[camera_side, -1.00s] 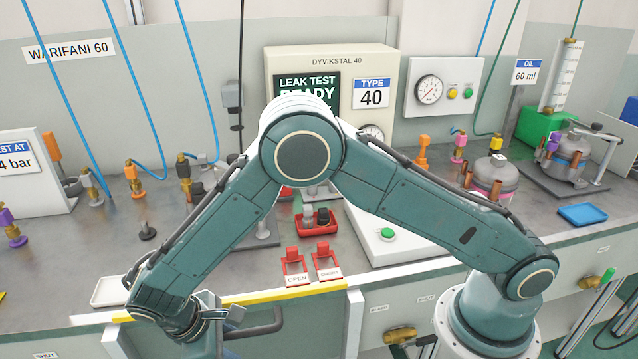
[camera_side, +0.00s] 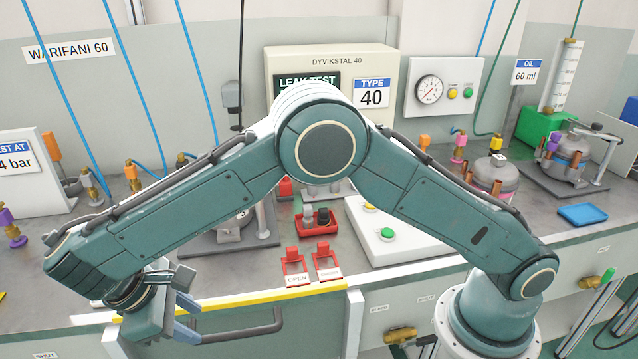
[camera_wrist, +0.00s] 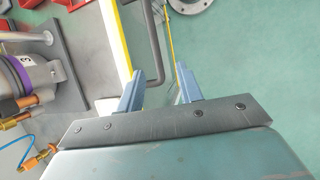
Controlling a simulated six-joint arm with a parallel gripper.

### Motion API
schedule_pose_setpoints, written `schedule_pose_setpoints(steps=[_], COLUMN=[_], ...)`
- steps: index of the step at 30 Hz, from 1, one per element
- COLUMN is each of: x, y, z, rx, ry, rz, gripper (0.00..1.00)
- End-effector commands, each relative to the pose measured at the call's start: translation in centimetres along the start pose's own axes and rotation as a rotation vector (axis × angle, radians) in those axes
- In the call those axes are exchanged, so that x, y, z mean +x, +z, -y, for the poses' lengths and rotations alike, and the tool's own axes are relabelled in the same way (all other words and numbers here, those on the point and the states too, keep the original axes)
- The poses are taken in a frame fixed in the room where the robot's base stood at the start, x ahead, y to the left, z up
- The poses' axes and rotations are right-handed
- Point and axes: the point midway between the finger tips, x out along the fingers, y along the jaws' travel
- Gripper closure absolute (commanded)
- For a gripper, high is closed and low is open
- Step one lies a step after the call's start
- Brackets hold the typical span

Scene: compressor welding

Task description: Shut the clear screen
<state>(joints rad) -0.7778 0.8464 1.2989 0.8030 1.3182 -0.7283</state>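The clear screen (camera_side: 240,312) hangs at the bench front under a yellow edge strip (camera_side: 250,294); its clear pane is hard to make out. Its grey bar handle (camera_side: 245,333) sits just below the strip. My gripper (camera_side: 186,303) is at the handle's left end in the side view, partly hiding it. In the wrist view my gripper (camera_wrist: 160,84) is open, with two blue fingers apart. The handle (camera_wrist: 154,40) runs down toward the gap between them, and the yellow strip (camera_wrist: 115,38) lies to the left. I cannot tell whether the fingers touch the handle.
Red switches marked OPEN (camera_side: 296,268) and another label stand near the bench edge. A red holder (camera_side: 318,222) and a white box with a green button (camera_side: 387,233) are behind. A purple-banded compressor (camera_wrist: 25,82) is left in the wrist view. Green floor lies right.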

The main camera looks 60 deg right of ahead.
Motion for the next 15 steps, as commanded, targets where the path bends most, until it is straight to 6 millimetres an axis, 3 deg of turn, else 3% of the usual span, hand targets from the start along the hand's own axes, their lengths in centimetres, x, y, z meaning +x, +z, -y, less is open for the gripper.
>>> schedule_pose_setpoints(steps=[15], x=[-3.2], y=[3.8], z=[-4.4], rx=[0.076], ry=[-0.019], rz=[-0.071], gripper=[0.64])
